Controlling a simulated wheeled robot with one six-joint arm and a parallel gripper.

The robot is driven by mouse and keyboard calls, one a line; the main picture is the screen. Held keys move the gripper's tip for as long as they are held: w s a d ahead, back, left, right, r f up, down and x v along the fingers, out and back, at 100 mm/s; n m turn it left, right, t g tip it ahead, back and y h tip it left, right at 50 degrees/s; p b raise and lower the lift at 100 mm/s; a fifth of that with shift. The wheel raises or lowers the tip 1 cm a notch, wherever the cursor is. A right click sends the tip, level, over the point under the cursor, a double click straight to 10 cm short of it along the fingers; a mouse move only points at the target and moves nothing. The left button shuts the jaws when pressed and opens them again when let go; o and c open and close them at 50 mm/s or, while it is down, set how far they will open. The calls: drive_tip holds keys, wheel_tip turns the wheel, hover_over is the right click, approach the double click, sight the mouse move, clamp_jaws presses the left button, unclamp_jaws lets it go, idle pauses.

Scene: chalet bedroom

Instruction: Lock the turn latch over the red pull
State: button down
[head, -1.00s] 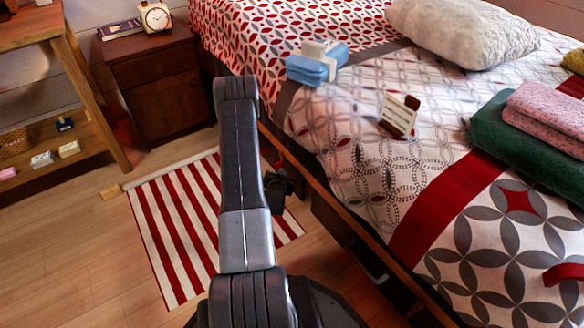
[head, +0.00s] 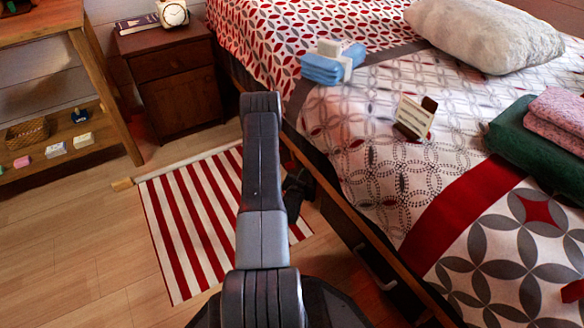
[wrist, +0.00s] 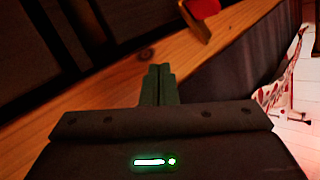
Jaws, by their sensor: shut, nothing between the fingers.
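In the wrist view my gripper (wrist: 158,84) has its two narrow fingers together, with nothing between them. Its tips are over a wooden rail (wrist: 100,92). A small red piece (wrist: 202,8), likely the red pull, shows at the top edge, up and to the right of the fingertips and apart from them. A small brownish bar (wrist: 196,25) lies against it, perhaps the turn latch; its full shape is cut off and its setting cannot be told. In the head view my gripper (head: 296,190) is a dark shape beside the bed, partly behind my arm. Latch and pull are not clear there.
The bed (head: 440,190) fills the right, with folded towels, a card holder and a pillow on it. A grey handle (head: 378,276) is on its side. A striped rug (head: 185,225) lies left of my arm. A nightstand (head: 180,90) and wooden shelf (head: 125,110) stand behind.

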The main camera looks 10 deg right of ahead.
sight(292, 166)
drive_tip(key=w+a+f+b, duration=0.1)
drive_tip(key=w+a+f, duration=0.1)
drive_tip(key=w, duration=0.3)
drive_tip(key=shift+w+f, duration=0.35)
drive_tip(key=shift+f, duration=0.2)
drive_tip(key=shift+a, duration=0.1)
idle(1.5)
drive_tip(key=shift+w+a+f, duration=0.1)
drive_tip(key=shift+w+f, duration=0.1)
drive_tip(key=shift+w, duration=0.15)
drive_tip(key=shift+w+a+f, duration=0.2)
drive_tip(key=shift+w+f, duration=0.1)
drive_tip(key=shift+w, duration=0.25)
drive_tip(key=shift+w+a+f, duration=0.2)
drive_tip(key=shift+w+f, duration=0.1)
drive_tip(key=shift+w, duration=0.25)
idle(1.3)
drive_tip(key=shift+s, duration=0.1)
drive_tip(key=shift+s+d+r+p, duration=0.3)
drive_tip(key=shift+s+r, duration=0.1)
drive_tip(key=shift+s, duration=0.3)
drive_tip(key=shift+s+d+r+p, duration=0.25)
drive_tip(key=shift+s+r, duration=0.15)
drive_tip(key=shift+s, duration=0.25)
